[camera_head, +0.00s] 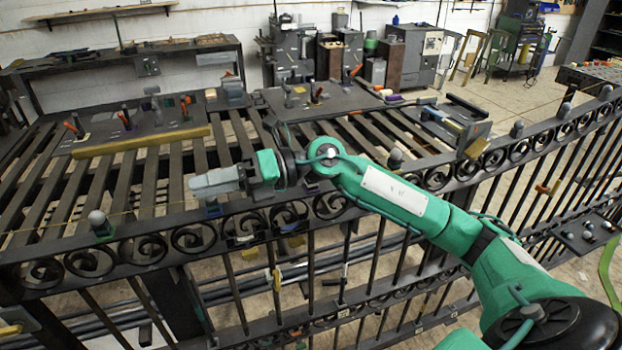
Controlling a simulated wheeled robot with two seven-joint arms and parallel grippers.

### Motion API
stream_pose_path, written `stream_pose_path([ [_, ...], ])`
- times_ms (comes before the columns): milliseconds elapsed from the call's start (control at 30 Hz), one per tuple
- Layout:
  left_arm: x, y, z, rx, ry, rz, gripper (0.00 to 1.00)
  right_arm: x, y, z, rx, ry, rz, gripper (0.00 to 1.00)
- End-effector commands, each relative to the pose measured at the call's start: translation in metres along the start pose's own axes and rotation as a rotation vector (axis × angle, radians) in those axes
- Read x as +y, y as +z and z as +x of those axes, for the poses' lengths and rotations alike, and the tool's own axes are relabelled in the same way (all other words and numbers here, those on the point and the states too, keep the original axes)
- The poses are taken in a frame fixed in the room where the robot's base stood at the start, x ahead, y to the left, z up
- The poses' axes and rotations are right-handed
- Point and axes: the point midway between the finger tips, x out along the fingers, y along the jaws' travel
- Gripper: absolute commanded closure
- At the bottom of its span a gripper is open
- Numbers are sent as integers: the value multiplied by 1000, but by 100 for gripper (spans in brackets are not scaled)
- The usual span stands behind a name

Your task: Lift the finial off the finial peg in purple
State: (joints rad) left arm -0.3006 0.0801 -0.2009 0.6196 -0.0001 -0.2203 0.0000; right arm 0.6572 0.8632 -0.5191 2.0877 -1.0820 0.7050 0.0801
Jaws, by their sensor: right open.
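My right gripper (198,185) is open, pointing left above the scrolled top rail of the gate (150,246). A small patch of purple (311,187) shows on the rail under my right arm; any finial on it is hidden by the arm. A blue-grey peg base (213,209) shows just below the gripper. A pale round finial (97,217) stands on a green peg base (104,233) at the left, apart from the gripper. Another grey finial (395,157) stands to the right of my arm. My left gripper is not in view.
Behind the rail lies a slatted bench (60,190) with a yellow bar (140,142) and orange-handled tools (74,128). More finials (517,129) stand along the rail to the right. A tray of knobs (588,234) is at far right. Machines line the back wall.

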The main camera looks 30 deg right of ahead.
Motion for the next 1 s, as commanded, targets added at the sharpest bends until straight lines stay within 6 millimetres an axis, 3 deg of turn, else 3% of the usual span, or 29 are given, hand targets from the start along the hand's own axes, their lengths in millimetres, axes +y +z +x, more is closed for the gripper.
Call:
stream_pose_path([
  [167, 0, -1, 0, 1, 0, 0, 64, -29, 12, -55, 311, -325, -210, 43],
  [300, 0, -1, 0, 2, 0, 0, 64, -47, 31, -124, 503, -612, -280, 43],
  [500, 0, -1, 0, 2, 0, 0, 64, -47, 56, -216, 656, -934, -271, 43],
  [600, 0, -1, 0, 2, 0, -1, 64, -43, 61, -242, 692, -1021, -251, 43],
  [767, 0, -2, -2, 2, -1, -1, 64, -48, 60, -255, 713, -1070, -234, 43],
  [1000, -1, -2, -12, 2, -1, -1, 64, -88, 40, -240, 715, -1067, -233, 43],
])
